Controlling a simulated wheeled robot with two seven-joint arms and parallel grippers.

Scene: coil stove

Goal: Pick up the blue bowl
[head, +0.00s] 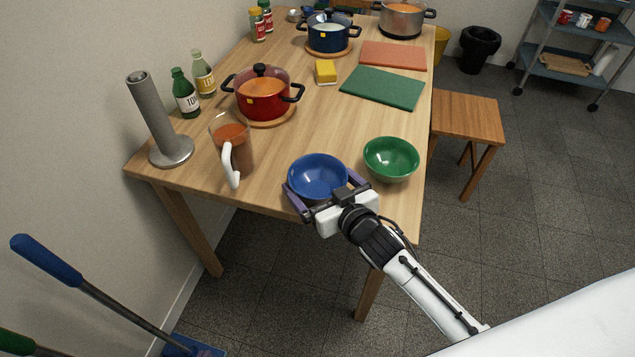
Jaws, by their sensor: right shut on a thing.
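The blue bowl (318,172) is at the near edge of the wooden table, upright and empty. My right gripper (320,182) reaches in from the lower right, its two fingers on either side of the bowl, shut on it. The gripper body hides part of the bowl's near side. I cannot tell whether the bowl's base touches the table. My left gripper is not in view.
A green bowl (391,158) stands close on the right. A glass pitcher (234,150) with brown-red liquid and a paper towel holder (155,120) are to the left. A red pot (263,97) and green mat (382,87) lie beyond. The table's middle (315,125) is clear.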

